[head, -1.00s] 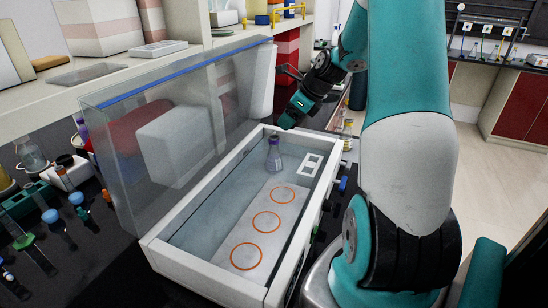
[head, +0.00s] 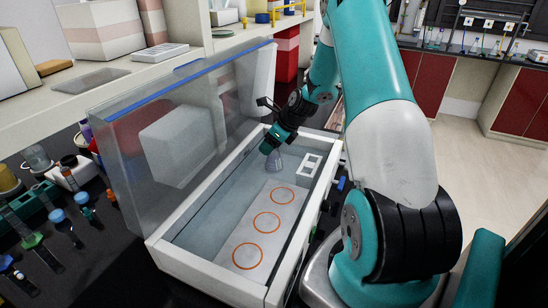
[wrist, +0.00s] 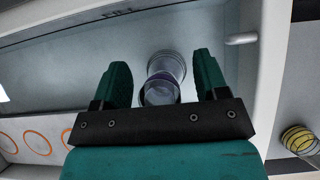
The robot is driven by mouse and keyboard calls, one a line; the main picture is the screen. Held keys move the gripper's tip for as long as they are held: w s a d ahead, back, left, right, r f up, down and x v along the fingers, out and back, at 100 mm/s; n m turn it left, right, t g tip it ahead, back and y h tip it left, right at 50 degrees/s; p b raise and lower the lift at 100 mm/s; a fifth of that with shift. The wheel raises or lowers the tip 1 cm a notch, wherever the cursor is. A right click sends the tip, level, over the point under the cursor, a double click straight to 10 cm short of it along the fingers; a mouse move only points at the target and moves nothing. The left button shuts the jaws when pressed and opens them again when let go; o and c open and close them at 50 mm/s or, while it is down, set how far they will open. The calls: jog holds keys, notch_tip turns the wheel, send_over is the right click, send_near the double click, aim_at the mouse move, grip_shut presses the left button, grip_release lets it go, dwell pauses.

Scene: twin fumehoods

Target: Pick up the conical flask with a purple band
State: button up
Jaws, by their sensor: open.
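The conical flask (head: 274,161) stands upright inside the white open-lidded box, near its far end. In the wrist view the clear flask (wrist: 165,66) shows a purple band and lies between the two green fingers. My gripper (head: 270,147) is open and over the flask's top, which it hides in the head view. In the wrist view my gripper (wrist: 162,80) has a finger on each side of the flask, with visible gaps. I cannot tell how far down the fingers reach.
The white box (head: 205,272) has a raised clear lid (head: 130,150) on its left side. Orange circles (head: 248,256) mark its floor, and a white rack (head: 311,165) sits at the right wall. A yellow-banded vessel (wrist: 299,139) stands outside the box.

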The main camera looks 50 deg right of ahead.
grip_shut()
notch_tip(320, 180, up, 10)
jog(key=b, duration=0.2)
dwell(0.4)
